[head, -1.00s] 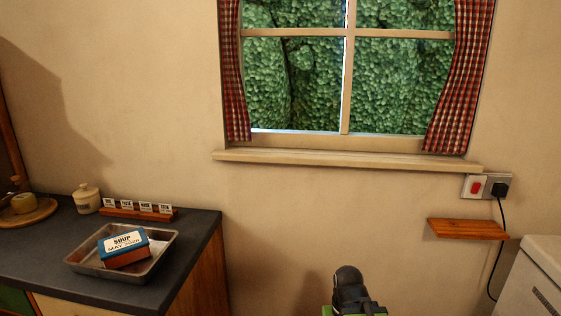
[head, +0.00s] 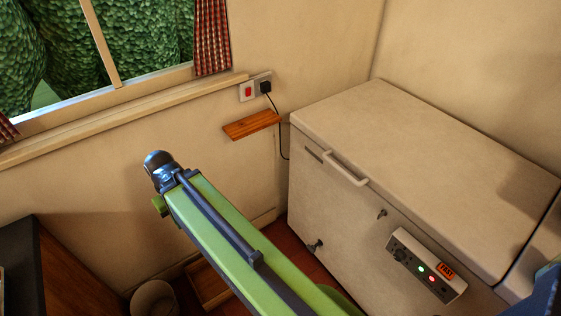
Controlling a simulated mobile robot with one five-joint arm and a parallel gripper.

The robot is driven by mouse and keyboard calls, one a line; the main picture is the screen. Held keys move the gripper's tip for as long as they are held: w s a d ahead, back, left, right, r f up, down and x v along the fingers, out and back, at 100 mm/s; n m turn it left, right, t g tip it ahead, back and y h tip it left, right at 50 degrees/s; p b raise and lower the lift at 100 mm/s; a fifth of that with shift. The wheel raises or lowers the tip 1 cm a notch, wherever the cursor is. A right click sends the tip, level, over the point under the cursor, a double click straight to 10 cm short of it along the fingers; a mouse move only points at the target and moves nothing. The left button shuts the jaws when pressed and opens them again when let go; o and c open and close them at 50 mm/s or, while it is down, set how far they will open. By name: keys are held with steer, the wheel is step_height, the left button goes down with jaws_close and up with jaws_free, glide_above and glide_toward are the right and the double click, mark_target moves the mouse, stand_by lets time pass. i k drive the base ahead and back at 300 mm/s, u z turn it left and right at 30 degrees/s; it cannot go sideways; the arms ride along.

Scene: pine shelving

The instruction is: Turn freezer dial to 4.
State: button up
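A white chest freezer (head: 340,215) with its lid shut stands at the right in the head view. On its front, a grey control panel (head: 426,266) carries a dark round dial (head: 401,255), a green light, a red light and a small orange display. The dial's setting is too small to read. My green arm reaches up and left across the picture, apart from the freezer. Its dark end (head: 160,170) is left of the freezer, in front of the wall. The gripper fingers cannot be made out.
A small wooden shelf (head: 251,125) and a socket with a red switch (head: 249,91) are on the wall beside the freezer. A dark counter (head: 18,262) is at lower left. A pale bin (head: 154,299) and a wooden crate (head: 207,284) are on the floor.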

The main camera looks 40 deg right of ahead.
mark_target(399, 255)
steer(key=z, duration=1.4)
steer(key=k, duration=0.6)
steer(key=z, duration=1.35)
steer(key=k, duration=0.95)
steer(key=u, duration=0.1)
steer(key=i, duration=0.9)
steer(key=z, duration=0.1)
